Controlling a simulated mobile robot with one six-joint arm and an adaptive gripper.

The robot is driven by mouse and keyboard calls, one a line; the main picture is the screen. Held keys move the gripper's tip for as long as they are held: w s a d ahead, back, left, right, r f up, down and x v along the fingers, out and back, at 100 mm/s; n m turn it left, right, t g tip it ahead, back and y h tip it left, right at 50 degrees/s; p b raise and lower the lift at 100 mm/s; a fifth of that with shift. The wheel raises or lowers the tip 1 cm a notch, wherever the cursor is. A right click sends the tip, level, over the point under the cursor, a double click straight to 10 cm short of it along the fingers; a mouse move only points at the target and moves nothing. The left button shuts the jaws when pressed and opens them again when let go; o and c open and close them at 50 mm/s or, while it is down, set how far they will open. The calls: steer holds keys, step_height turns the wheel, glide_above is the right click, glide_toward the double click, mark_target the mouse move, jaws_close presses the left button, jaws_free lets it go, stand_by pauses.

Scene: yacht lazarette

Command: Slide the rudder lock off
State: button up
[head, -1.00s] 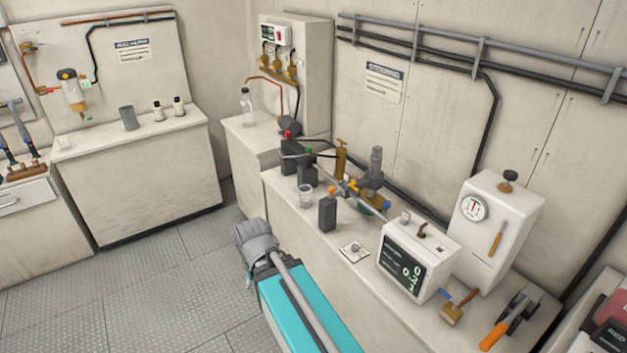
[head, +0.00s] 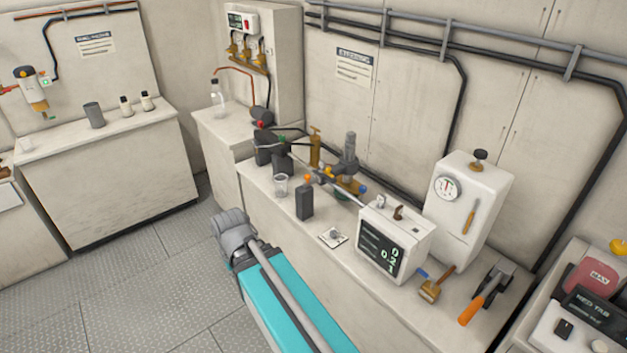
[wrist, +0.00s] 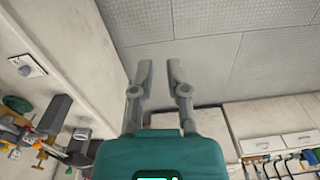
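A thin steering rod (head: 342,190) runs along the bench under the steering sign, past a grey upright cylinder (head: 350,146) and small yellow and blue parts. I cannot tell for sure which of these small parts is the rudder lock. My gripper (wrist: 160,66) shows in the wrist view with its two grey fingers apart and only floor between them. It is empty and away from the rod. The steering parts appear at the left of the wrist view, partly cut off. The gripper's fingers cannot be made out in the head view.
The metal floor (head: 160,290) left of the bench is clear.

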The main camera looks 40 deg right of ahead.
steer(key=w+f+b, duration=0.1)
steer(key=w, duration=0.1)
steer(key=w+d+f+t+y+b, duration=0.1)
steer(key=w+f+m+y+b, duration=0.1)
steer(key=w, duration=0.1)
steer(key=shift+w+d+f+t+b, duration=0.2)
steer(key=shift+w+d+t+b, duration=0.1)
steer(key=shift+d+t+b, duration=0.1)
jaws_close()
steer(key=w+d+f+m+t+y+b, duration=0.25)
steer(key=w+d+m+t+b, duration=0.25)
steer(key=w+d+t+b, duration=0.6)
steer(key=w+d+m+t+h+b, duration=0.2)
steer(key=d+m+h+b, duration=0.2)
steer(key=d, duration=1.2)
steer(key=w+d+m+t+h+b, duration=0.2)
steer(key=d+m, duration=0.5)
steer(key=d, duration=0.9)
steer(key=h+b, duration=0.1)
steer(key=b, duration=0.1)
steer(key=shift+w+d+m+h+b, duration=0.25)
steer(key=shift+w+m+h+b, duration=0.05)
steer(key=shift+w+m+h, duration=0.1)
steer(key=shift+w, duration=0.1)
steer(key=w+d, duration=0.1)
steer(key=w, duration=0.8)
steer(key=shift+w+d+f, duration=0.15)
steer(key=shift+w+d, duration=0.1)
steer(key=shift+w, duration=0.1)
